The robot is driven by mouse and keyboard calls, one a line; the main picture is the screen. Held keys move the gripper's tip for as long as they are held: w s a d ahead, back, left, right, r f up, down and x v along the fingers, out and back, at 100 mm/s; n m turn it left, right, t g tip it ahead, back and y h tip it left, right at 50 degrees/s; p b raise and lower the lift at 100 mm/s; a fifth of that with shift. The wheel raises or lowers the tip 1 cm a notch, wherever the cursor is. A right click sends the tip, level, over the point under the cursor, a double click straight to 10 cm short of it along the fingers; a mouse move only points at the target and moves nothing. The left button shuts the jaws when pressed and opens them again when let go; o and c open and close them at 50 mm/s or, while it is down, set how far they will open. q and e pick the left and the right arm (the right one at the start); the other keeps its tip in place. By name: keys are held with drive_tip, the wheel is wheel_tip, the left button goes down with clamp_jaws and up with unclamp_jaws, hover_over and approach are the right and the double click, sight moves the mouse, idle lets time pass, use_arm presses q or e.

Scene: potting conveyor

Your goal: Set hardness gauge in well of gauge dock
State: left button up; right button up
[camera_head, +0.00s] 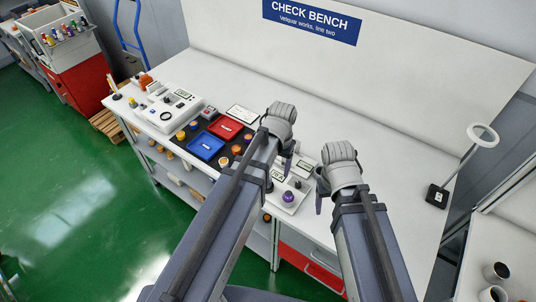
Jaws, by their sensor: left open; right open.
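A white device with small displays (296,207) lies on the bench between my two arms, with a round purple piece (288,197) on its front part. I cannot tell for sure which part of it is the hardness gauge and which is the gauge dock, and no well shows clearly. My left gripper (279,166) is open, just behind and left of the purple piece; its arm hides part of the bench. My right gripper (321,189) is open, to the right of the device, its fingers partly hidden by its own wrist. Neither gripper visibly holds anything.
Red (225,127) and blue (206,146) trays lie left of my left arm, with several small orange pieces near them. A larger white instrument (171,109) stands farther left. A lamp base (437,196) stands at the right. The bench behind my grippers is clear.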

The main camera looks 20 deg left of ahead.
use_arm(q)
drive_tip(key=s+d+m, duration=0.1)
drive_tip(key=s+d, duration=0.5)
drive_tip(key=s, duration=0.4)
drive_tip(key=shift+m+y, duration=0.3)
drive_tip(key=shift+y, duration=0.1)
drive_tip(key=shift+d, duration=0.1)
wheel_tip(320, 180, down, 7)
drive_tip(key=b, duration=0.7)
drive_tip(key=shift+f, duration=0.15)
